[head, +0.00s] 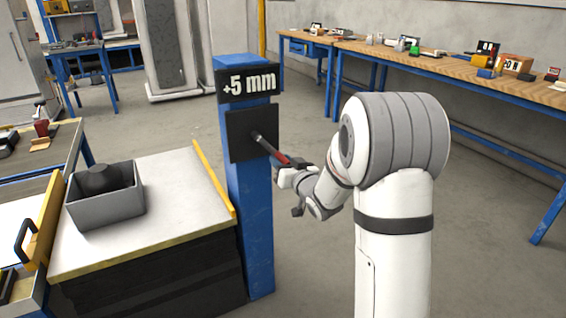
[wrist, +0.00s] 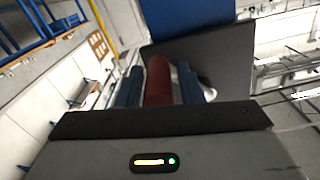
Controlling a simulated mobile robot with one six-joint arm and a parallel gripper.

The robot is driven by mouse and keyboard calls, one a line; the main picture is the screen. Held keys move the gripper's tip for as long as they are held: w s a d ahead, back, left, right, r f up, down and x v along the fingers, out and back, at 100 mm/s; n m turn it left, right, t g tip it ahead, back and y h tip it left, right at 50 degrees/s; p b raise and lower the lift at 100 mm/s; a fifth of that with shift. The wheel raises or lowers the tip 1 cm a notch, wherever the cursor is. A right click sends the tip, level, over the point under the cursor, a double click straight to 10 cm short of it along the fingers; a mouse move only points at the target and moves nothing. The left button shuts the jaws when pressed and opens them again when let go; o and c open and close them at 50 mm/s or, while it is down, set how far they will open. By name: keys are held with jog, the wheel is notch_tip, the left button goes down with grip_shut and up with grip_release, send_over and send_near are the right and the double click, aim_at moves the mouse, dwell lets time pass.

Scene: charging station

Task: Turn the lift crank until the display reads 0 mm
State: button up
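My gripper (head: 288,170) is at that red grip, to the right of the post. In the wrist view the red grip (wrist: 158,82) stands between the two blue fingers of my gripper, which are close against both its sides. The gripper looks shut on it. The grip's lower end is hidden by the gripper body.
A low table (head: 180,178) with a grey bin (head: 105,205) and a yellow edge strip (head: 214,180) stands left of the post. A long workbench (head: 450,72) with small items runs along the back right wall. The floor between post and bench is clear.

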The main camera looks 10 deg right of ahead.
jog(key=shift+o, duration=1)
jog(key=p+v, duration=0.1)
jog(key=v, duration=0.7)
jog(key=shift+w, duration=0.1)
